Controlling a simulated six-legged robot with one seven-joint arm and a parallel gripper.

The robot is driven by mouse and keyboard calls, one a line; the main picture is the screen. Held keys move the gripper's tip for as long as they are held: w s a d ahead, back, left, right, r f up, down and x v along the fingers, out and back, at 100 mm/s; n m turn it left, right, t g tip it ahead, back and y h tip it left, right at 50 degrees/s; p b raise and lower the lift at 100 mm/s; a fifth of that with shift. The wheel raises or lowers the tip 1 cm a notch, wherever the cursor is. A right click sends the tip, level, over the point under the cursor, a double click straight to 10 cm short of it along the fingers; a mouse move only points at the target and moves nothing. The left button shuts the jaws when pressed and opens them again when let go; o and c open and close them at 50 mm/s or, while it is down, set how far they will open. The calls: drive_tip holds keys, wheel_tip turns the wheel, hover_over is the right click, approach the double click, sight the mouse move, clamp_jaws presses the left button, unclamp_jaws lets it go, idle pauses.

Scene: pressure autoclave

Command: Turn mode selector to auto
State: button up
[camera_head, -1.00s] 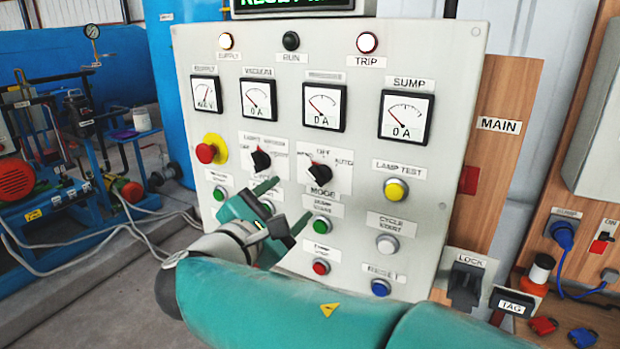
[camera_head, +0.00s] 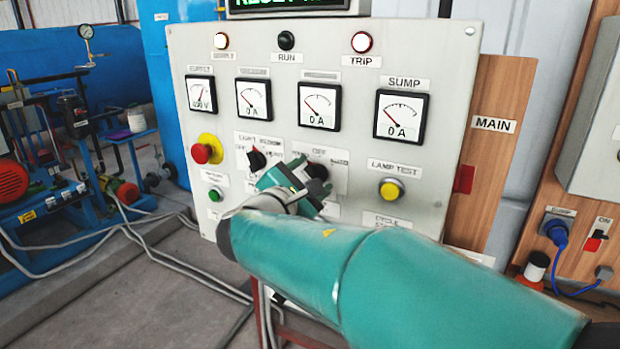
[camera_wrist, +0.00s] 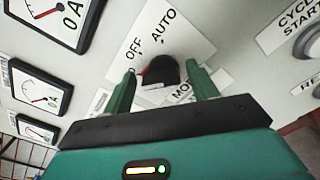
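The mode selector is a black knob (camera_wrist: 160,72) on a white plate lettered OFF and AUTO, with MODE partly covered below. Its red mark lies on the side away from AUTO, at the left of the knob. In the head view, the knob (camera_head: 317,171) is partly covered by my gripper (camera_head: 306,177). In the wrist view, my gripper (camera_wrist: 162,75) is open, with one green finger on each side of the knob. Small gaps seem to show between fingers and knob; contact cannot be told.
The light selector (camera_head: 256,160) is close on the left. The yellow lamp test button (camera_head: 390,190) is on the right, the red emergency button (camera_head: 202,154) at far left. Meters (camera_head: 319,106) line the panel above. My arm covers the lower buttons.

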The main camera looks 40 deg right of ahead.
drive_tip(key=c, duration=0.8)
drive_tip(key=shift+o, duration=0.2)
drive_tip(key=shift+m, duration=0.5)
drive_tip(key=m, duration=0.3)
drive_tip(key=shift+s, duration=0.15)
drive_tip(key=m, duration=0.4)
drive_tip(key=shift+d+f, duration=0.1)
drive_tip(key=m, duration=1.1)
drive_tip(key=shift+s+f+m, duration=0.15)
drive_tip(key=shift+f+m, duration=0.15)
drive_tip(key=shift+m, duration=0.1)
